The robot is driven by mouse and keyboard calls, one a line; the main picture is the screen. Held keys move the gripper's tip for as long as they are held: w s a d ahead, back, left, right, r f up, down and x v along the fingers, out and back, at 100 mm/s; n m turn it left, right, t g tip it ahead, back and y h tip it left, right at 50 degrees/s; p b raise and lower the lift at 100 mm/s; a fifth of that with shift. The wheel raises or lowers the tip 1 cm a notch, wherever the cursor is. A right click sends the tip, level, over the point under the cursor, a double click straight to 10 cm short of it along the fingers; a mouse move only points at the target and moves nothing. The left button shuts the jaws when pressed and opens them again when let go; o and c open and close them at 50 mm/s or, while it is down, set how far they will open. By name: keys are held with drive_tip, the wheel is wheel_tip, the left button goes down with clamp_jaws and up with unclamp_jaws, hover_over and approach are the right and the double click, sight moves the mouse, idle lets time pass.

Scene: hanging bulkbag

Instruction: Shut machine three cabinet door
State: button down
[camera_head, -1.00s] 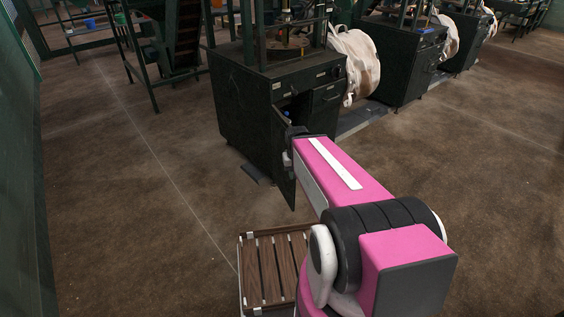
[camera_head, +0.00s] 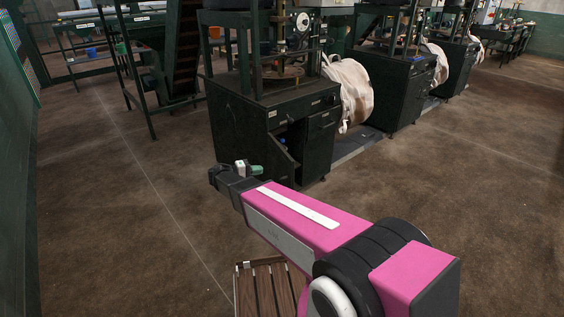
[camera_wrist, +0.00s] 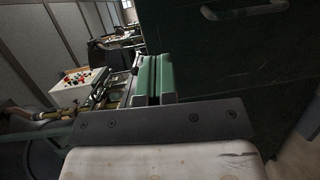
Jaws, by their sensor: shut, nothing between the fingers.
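The nearest dark green machine cabinet (camera_head: 245,125) stands in the middle of the head view. Its front compartment (camera_head: 289,138) is open and dark inside, beside a shut-looking front panel (camera_head: 318,140). The hinged door (camera_head: 278,157) appears as a dark panel with a slanting top edge below the opening; my arm hides its lower part. My gripper (camera_head: 256,169) is in front of the cabinet, shut and empty. In the wrist view its green fingers (camera_wrist: 155,78) lie together, left of a large dark green panel (camera_wrist: 235,50) with a handle at the top. Contact cannot be told.
A slatted wooden platform (camera_head: 268,288) is below my arm. A white bulk bag (camera_head: 350,92) hangs right of the cabinet, with more machines (camera_head: 405,80) behind. Green stairs (camera_head: 185,50) stand at back left. The brown floor is clear at left and right.

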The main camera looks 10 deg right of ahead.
sight(287, 159)
drive_tip(key=shift+t+h, duration=0.4)
drive_tip(key=x, duration=0.8)
drive_tip(key=w+r+x, duration=0.1)
drive_tip(key=x, duration=0.3)
drive_tip(key=shift+w, duration=0.15)
